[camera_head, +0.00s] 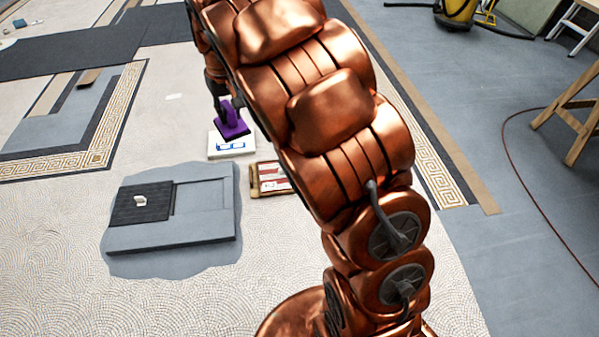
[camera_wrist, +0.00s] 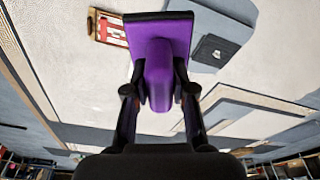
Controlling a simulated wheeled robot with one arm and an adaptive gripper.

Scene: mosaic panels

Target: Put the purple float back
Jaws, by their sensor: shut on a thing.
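The purple float (camera_head: 235,129) has a flat purple plate and a raised handle. In the wrist view the float (camera_wrist: 160,32) fills the upper middle, its handle between both black fingers. My gripper (camera_wrist: 160,90) is shut on that handle. In the head view my gripper (camera_head: 222,101) is small and partly hidden by my copper arm. The float appears at the back edge of a white block with blue markings (camera_head: 218,153). I cannot tell whether the float touches this block or hangs above it.
A small wooden-edged tray with red and white contents (camera_head: 254,180) lies beside the white block. A grey slab (camera_head: 205,225) with a dark square panel (camera_head: 127,206) lies to its left. A wooden trestle (camera_head: 575,125) stands at far right. Pale mosaic floor lies open at lower left.

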